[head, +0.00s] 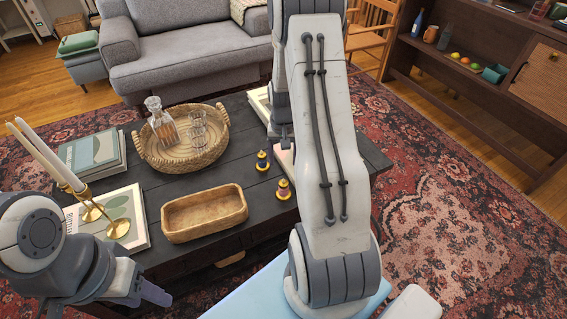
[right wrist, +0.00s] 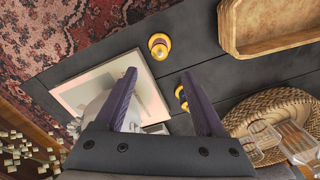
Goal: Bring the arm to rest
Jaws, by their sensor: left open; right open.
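My right arm (head: 328,140) reaches across the middle of the head view over the dark coffee table (head: 245,112). Its gripper (head: 280,140) is partly hidden behind the arm there. In the right wrist view the right gripper (right wrist: 160,80) is open, its two dark fingers apart with nothing gripped between them. It is above the table, over a framed pale book or picture (right wrist: 90,88). My left gripper (head: 150,290) is low at the left, in front of the table, open; its jaws are seen partly edge-on.
On the table are a wooden tray (head: 165,223), a wicker basket (head: 152,155) with a decanter and glasses, two small yellow-and-dark pieces (head: 262,160) (head: 283,189), books (head: 92,152) and brass candlesticks (head: 118,228). A grey sofa (head: 200,60) stands behind, a wooden cabinet (head: 500,80) right.

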